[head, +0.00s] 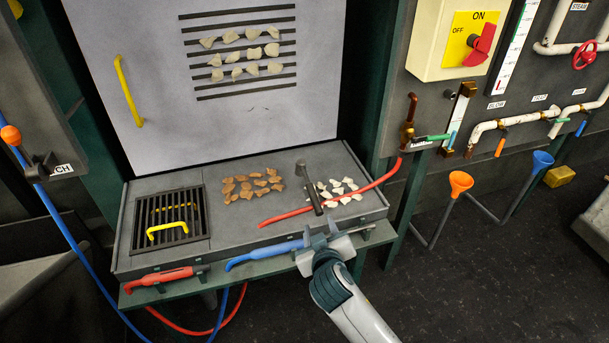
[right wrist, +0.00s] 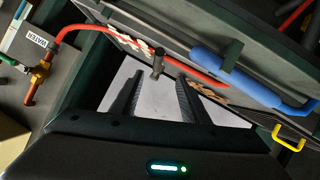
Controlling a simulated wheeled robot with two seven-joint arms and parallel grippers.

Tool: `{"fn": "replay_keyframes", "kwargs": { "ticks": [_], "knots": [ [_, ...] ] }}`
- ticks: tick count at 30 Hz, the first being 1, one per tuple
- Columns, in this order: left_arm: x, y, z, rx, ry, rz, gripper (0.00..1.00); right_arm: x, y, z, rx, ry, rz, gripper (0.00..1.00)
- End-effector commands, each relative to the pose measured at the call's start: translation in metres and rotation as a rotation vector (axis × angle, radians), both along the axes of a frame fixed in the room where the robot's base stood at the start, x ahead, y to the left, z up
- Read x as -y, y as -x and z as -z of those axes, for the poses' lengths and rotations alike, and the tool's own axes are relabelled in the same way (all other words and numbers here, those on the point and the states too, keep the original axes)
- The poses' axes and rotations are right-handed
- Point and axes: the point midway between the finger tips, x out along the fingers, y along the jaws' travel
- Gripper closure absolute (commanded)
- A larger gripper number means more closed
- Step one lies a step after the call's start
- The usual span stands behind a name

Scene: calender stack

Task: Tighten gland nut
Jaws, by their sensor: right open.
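My right gripper (head: 326,240) is open over the front ledge of the bench, near the right end of a blue-handled tool (head: 265,250). In the right wrist view its two fingers (right wrist: 160,82) stand apart with nothing between them. A dark hammer-like tool (head: 309,187) stands just beyond it; it also shows past the fingertips in the right wrist view (right wrist: 157,62). A brass fitting on a copper pipe (head: 407,130) is on the right panel, and it shows at upper left in the right wrist view (right wrist: 41,70). I cannot tell which part is the gland nut. My left gripper is out of view.
The grey bench top (head: 240,220) holds brown and white pieces, a red hose (head: 335,205) and a grate (head: 165,222). A red-handled tool (head: 165,278) lies on the ledge at left. Orange (head: 460,182) and blue funnels (head: 542,160) stand at right. The floor at right is mostly clear.

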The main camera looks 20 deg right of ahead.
Motion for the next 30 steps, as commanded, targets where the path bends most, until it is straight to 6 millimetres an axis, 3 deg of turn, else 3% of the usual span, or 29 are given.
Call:
{"fn": "replay_keyframes", "kwargs": {
  "ticks": [5, 19, 30],
  "knots": [
    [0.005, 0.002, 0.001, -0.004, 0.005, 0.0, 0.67, -0.003, -0.013, -0.015, 0.044, 0.015, -0.002, 0.59],
    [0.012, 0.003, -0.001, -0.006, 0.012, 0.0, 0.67, -0.001, -0.019, -0.014, 0.045, 0.017, -0.003, 0.59],
    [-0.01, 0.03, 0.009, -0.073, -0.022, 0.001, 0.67, 0.009, -0.069, 0.004, 0.045, 0.018, -0.002, 0.59]
  ]
}}
